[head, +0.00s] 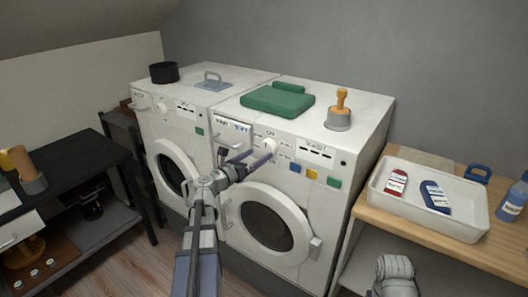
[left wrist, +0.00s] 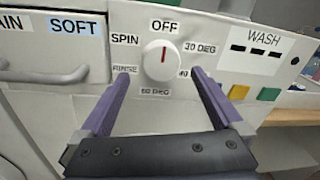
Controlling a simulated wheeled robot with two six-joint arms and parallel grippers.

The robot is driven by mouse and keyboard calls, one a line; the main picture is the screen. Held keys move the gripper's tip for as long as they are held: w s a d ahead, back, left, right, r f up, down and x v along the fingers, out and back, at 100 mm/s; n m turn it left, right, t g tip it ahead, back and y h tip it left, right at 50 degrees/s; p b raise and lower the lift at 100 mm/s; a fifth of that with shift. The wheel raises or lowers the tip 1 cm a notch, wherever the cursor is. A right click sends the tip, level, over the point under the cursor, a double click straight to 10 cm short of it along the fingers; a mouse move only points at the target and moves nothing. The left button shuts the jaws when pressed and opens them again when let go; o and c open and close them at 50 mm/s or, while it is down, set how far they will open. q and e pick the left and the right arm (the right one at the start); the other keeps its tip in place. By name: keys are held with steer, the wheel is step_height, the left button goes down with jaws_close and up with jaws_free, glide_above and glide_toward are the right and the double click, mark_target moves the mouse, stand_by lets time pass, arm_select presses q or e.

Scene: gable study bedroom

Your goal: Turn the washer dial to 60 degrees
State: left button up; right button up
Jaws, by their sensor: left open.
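The washer dial (left wrist: 158,62) is a round white knob on the right machine's front panel. Its red mark points straight up at OFF. The labels around it are OFF, 30 DEG, a partly covered 40, 60 DEG at the bottom, RINSE and SPIN. In the head view the dial (head: 268,147) is just beyond my left gripper (head: 252,159). In the left wrist view, my left gripper (left wrist: 162,77) is open, with one purple finger low on each side of the dial. No contact with the dial shows.
The washer (head: 340,185) has a round door below the dial. A drawer handle (left wrist: 45,76) juts out left of the dial, and coloured buttons (head: 311,173) sit right. A white tray (head: 430,228) is on the right table.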

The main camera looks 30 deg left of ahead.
mark_target(266, 150)
arm_select(q)
steer(key=shift+w+d, duration=0.2)
steer(key=shift+w, duration=0.85)
steer(key=shift+w+d, duration=0.2)
steer(key=shift+w, duration=0.8)
steer(key=c, duration=1.3)
